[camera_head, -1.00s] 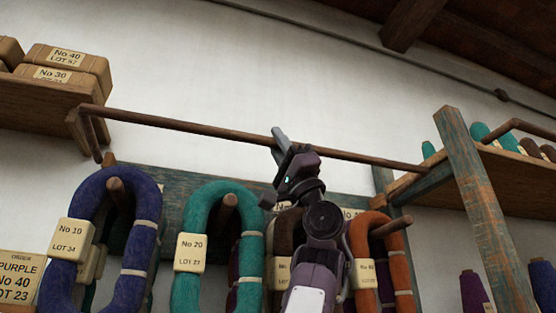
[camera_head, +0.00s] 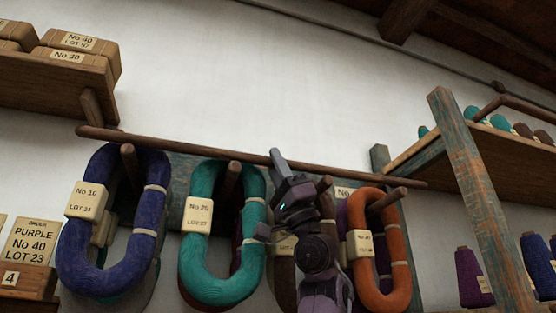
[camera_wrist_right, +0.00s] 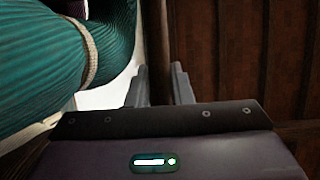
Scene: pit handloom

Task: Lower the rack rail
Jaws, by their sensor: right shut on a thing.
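The rack rail (camera_head: 200,150) is a long thin brown wooden bar. In the head view it runs across the rack at the height of the hank tops, sloping down to the right in the picture. My right gripper (camera_head: 276,160) is shut on the rail near its middle. In the right wrist view the rail (camera_wrist_right: 158,45) stands between the two fingers (camera_wrist_right: 160,84). The rail's contact with the pegs behind it cannot be told. My left gripper is not in view.
Blue (camera_head: 72,230), teal (camera_head: 193,240) and orange (camera_head: 403,245) hanks hang on pegs close below the rail. A shelf with boxes (camera_head: 88,63) is at upper left. A worn post (camera_head: 470,170) and a cone shelf (camera_head: 415,155) stand right. The wall above is clear.

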